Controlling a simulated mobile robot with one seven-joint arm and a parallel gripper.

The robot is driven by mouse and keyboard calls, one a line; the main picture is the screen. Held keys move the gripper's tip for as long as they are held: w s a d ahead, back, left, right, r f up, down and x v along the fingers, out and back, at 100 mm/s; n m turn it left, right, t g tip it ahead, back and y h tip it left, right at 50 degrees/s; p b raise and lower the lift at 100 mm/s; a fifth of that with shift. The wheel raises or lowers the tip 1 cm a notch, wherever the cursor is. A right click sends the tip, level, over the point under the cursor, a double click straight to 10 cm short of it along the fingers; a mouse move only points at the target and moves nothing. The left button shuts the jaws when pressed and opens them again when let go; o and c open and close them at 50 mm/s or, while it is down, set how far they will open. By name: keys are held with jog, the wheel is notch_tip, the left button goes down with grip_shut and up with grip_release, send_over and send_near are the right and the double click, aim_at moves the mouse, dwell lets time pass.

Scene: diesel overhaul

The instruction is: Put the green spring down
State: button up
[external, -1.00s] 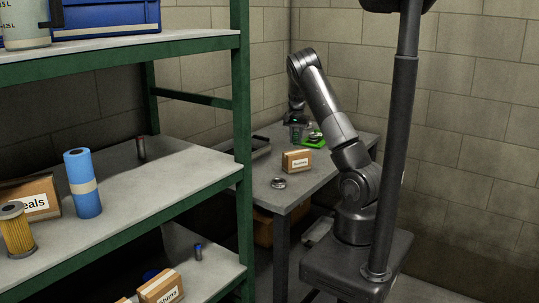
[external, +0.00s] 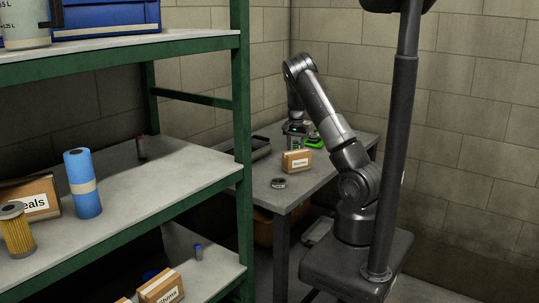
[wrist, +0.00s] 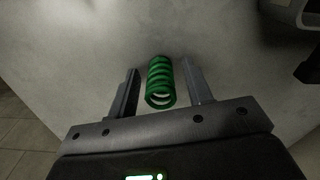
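The green spring (wrist: 161,82) stands on the grey bench top between the two fingers of my gripper (wrist: 160,72) in the wrist view. A gap shows on each side of the spring, so the fingers are open around it and seem not to touch it. In the external view my gripper (external: 296,141) is low over the far part of the bench (external: 268,197). The spring is too small there to make out clearly.
A bright green item (external: 315,142) lies right of my gripper. A labelled cardboard box (external: 297,161) and a metal ring (external: 278,183) stand nearer the bench front. A dark tray (external: 260,147) lies to the left. A green-framed shelf (external: 243,120) rises at left.

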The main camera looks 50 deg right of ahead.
jog(key=shift+r, duration=0.1)
notch_tip(320, 180, up, 12)
jog(key=s+a+r+n+t, duration=0.25)
jog(key=a+r, duration=0.35)
jog(key=a, duration=0.4)
jog(key=s+a+r+n+y, duration=0.1)
jog(key=s+a+r+n, duration=0.15)
jog(key=a, duration=0.35)
jog(key=s+a+r+n, duration=0.2)
jog(key=s+a, duration=0.1)
jog(key=a, duration=0.3)
jog(key=s+a+n+t+h, duration=0.1)
jog(key=s+a+n+t, duration=0.2)
jog(key=s+a+n, duration=0.4)
jog(key=s+a, duration=0.8)
jog(key=shift+a+n, duration=0.35)
jog(key=shift+n, duration=0.05)
jog(key=shift+o, duration=0.4)
jog(key=shift+s+a+f, duration=0.1)
jog(key=shift+s+f, duration=0.05)
jog(key=shift+s, duration=0.15)
